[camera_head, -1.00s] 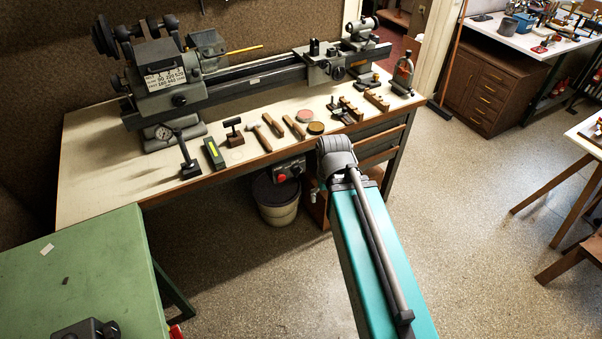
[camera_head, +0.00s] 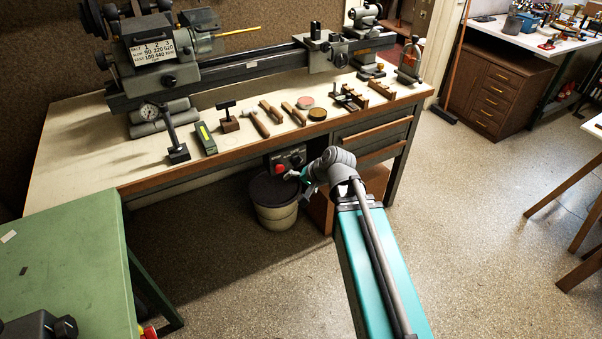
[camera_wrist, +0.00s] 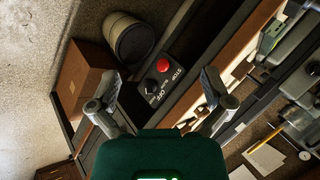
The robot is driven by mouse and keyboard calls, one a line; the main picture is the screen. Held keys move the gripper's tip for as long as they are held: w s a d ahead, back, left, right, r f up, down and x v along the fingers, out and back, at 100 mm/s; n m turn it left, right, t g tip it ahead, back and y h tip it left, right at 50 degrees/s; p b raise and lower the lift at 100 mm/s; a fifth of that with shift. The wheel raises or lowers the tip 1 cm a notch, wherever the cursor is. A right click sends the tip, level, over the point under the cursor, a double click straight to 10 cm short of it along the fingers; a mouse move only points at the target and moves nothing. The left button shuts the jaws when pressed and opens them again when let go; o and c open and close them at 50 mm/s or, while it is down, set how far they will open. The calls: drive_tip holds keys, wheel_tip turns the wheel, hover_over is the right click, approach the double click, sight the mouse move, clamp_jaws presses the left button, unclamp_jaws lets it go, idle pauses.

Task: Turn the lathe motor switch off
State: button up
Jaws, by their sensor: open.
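The lathe motor switch box (camera_head: 287,160) is a grey box under the front edge of the lathe bench, with a red button on it. In the wrist view the switch box (camera_wrist: 172,80) shows the red stop button (camera_wrist: 163,65), a black rotary knob (camera_wrist: 151,86) and white lettering including STOP and OFF. The knob's exact setting is too small to tell. My gripper (camera_head: 301,180) is just in front of and below the box in the head view. In the wrist view my gripper (camera_wrist: 160,82) is open and empty, its fingers to either side of the box.
The lathe (camera_head: 215,60) stands on the bench (camera_head: 70,150) above, with hand tools along the front. A bucket (camera_head: 275,200) stands below the switch box. A brown box (camera_wrist: 88,75) is beside the bucket.

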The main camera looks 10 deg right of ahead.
drive_tip(key=w+d+f+m+t+b, duration=0.4)
drive_tip(key=w+f+m+t+b, duration=0.2)
drive_tip(key=b, duration=0.8)
drive_tip(key=w+d+f+m+t+b, duration=0.4)
drive_tip(key=w+f+m+b, duration=0.3)
drive_tip(key=b, duration=0.7)
drive_tip(key=shift+w+d+f+m+t, duration=0.35)
drive_tip(key=shift+f+m+t, duration=0.65)
drive_tip(key=shift+m, duration=1.1)
drive_tip(key=shift+w, duration=0.15)
